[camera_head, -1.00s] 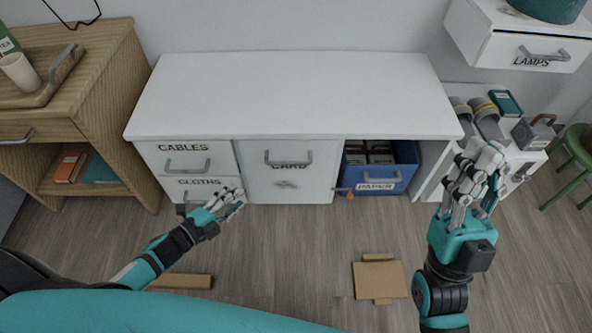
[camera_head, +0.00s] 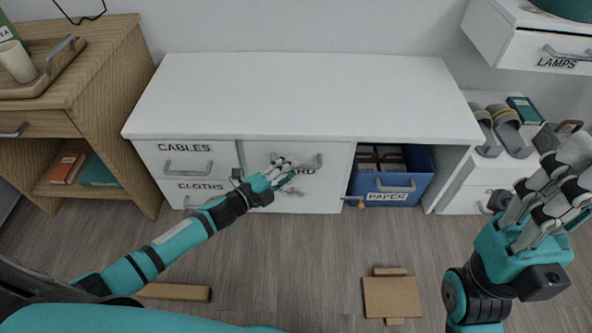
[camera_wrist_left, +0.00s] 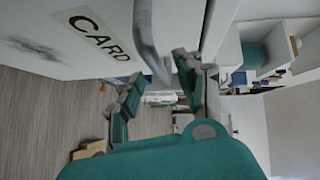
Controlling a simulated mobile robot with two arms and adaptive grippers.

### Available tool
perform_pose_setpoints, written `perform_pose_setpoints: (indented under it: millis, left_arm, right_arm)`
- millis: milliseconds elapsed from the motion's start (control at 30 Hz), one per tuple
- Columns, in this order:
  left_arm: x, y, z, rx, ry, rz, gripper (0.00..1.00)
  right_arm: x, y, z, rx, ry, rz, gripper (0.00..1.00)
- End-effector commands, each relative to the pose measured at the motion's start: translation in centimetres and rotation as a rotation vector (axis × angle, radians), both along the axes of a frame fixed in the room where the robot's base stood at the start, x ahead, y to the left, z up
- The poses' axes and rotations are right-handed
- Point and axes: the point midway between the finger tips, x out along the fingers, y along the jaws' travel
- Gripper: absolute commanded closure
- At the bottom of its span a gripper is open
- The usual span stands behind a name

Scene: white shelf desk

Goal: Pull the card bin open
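The card bin (camera_head: 328,192) has a white front, closed in line with the desk, between the drawers and the paper bin. Its grey bar handle (camera_head: 312,160) is near its top edge. My left gripper (camera_head: 287,170) is in front of the bin, over the left part of the handle and label in the head view. In the left wrist view the handle (camera_wrist_left: 148,35) reaches down toward the gap between the spread fingers (camera_wrist_left: 158,88). The fingers are not closed on it; contact cannot be told. My right gripper (camera_head: 552,188) is raised at the right, open and empty.
The blue paper bin (camera_head: 417,165) stands right of the card bin, with an orange tag (camera_head: 358,203) at its left. Cables (camera_head: 188,150) and cloths (camera_head: 200,187) drawers are at left. Flat cardboard (camera_head: 392,298) lies on the floor. The desk top (camera_head: 300,95) is clear.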

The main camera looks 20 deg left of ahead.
Motion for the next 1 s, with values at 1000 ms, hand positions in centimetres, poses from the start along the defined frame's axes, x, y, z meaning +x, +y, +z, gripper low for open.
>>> perform_pose_setpoints:
  millis: [1000]
  left_arm:
    - [2.6,-1.4,-0.5,0.0,0.002,0.001,1.0]
  right_arm:
    - [0.1,0.1,0.5,-0.002,-0.037,-0.002,1.0]
